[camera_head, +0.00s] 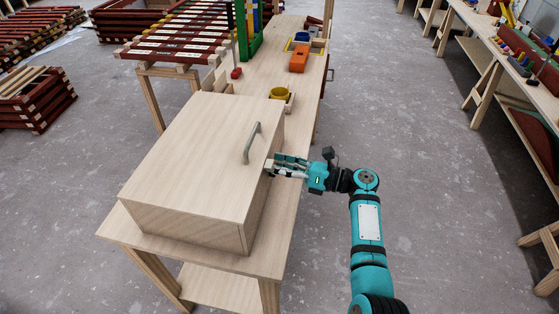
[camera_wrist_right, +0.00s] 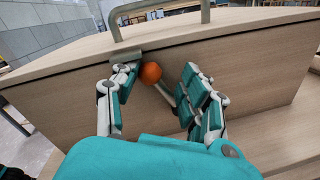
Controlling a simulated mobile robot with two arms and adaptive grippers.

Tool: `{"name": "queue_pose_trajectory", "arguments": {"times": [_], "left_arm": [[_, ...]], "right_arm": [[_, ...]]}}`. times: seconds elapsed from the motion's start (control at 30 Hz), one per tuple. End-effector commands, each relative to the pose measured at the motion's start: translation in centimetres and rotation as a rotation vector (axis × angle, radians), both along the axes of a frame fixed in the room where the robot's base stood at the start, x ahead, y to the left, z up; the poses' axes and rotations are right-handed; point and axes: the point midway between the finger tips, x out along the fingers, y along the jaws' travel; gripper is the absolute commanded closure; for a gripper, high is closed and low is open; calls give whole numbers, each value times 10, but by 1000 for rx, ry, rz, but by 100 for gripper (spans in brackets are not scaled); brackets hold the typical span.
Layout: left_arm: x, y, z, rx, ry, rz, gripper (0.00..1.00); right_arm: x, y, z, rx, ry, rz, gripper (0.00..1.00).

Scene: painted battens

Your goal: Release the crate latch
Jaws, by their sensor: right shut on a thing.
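The crate is a pale wooden box with a flat lid (camera_head: 190,150) and stands on a wooden table. A grey bar handle (camera_head: 252,143) is on the lid, near its right edge; it also shows at the top of the right wrist view (camera_wrist_right: 160,20). The latch is on the crate's right side, with an orange ball knob (camera_wrist_right: 151,73) on a thin grey stalk just under the lid edge. My right gripper (camera_head: 274,166) is at that side, its fingers (camera_wrist_right: 158,86) on either side of the latch and shut on it. The head view hides the knob. My left gripper is not in view.
The table (camera_head: 272,235) has a narrow bare strip right of the crate. Open floor lies to the right, before another bench.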

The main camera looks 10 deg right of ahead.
Motion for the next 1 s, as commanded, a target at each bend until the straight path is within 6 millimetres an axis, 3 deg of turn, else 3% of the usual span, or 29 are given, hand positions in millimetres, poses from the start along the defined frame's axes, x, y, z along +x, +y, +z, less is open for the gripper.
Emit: {"name": "queue_pose_trajectory", "arguments": {"times": [0.03,0.3,0.33,0.53,0.87,1.0], "left_arm": [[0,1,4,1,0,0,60],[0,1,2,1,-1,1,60],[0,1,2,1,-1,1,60],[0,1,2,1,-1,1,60],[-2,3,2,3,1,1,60],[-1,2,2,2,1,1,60]], "right_arm": [[-5,2,-8,-3,32,12,100],[-5,2,-11,-2,36,13,100],[-5,2,-11,-2,36,13,54],[-4,2,-11,-3,34,11,28],[-3,-1,-7,0,23,5,27],[-8,-15,-7,-3,22,3,27]]}}
